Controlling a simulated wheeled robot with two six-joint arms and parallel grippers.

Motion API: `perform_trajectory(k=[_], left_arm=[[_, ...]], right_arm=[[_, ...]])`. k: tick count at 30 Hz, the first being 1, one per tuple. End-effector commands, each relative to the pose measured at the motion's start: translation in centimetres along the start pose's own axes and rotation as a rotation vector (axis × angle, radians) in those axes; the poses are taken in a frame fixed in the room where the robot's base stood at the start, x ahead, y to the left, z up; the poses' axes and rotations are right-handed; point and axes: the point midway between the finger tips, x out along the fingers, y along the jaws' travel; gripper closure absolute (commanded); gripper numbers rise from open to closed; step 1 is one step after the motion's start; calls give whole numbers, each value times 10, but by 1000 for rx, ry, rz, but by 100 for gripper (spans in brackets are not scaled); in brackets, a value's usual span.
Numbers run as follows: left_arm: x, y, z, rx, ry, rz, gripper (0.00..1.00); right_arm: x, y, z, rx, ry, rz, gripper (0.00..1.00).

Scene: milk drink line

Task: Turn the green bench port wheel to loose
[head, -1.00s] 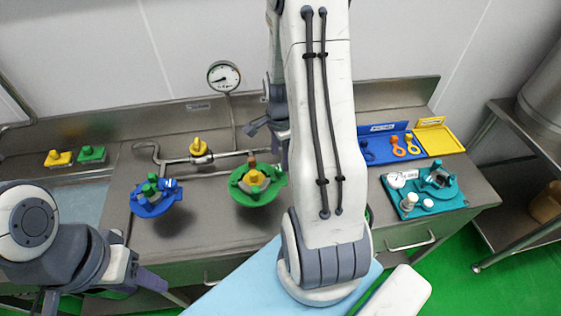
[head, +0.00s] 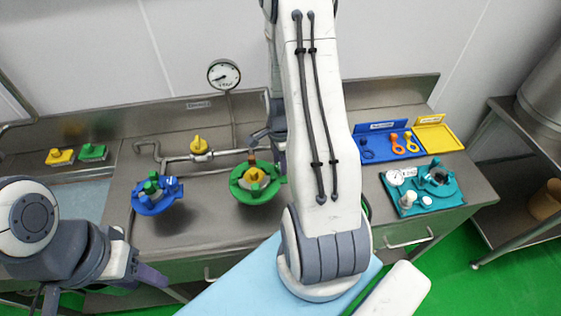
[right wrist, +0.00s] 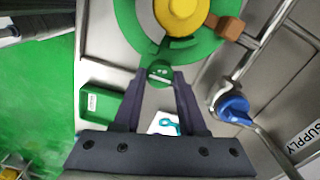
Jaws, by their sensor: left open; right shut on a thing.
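The green port wheel (head: 247,192), with a yellow hub (head: 255,175) and a brown knob (head: 252,158), sits on the steel bench left of my right arm. In the right wrist view the wheel (right wrist: 131,22) fills the top, with its brown knob (right wrist: 229,28) at upper right. My right gripper (right wrist: 160,76) is shut on the wheel's green tab (right wrist: 160,70); its fingertips sit either side of it. In the head view my arm hides most of this grip. My left gripper (head: 148,275) is open and empty, in front of the bench at lower left.
A blue port wheel (head: 153,207) stands left of the green one. A yellow valve handle (head: 199,146) sits on the pipe behind. The wrist view shows a blue valve handle (right wrist: 233,108) near my right gripper. A teal tray (head: 452,201) stands at the bench's right.

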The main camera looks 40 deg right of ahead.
Motion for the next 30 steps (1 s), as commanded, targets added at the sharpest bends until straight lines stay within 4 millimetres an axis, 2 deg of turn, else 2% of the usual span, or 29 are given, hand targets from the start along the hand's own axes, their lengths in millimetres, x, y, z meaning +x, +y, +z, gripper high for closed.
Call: perform_trajectory(k=[11,30], left_arm=[[2,0,0,0,0,0,50],[9,-1,0,-2,0,0,50]], right_arm=[[0,1,0,-117,-1,2,100],[0,1,0,-696,-3,3,100]])
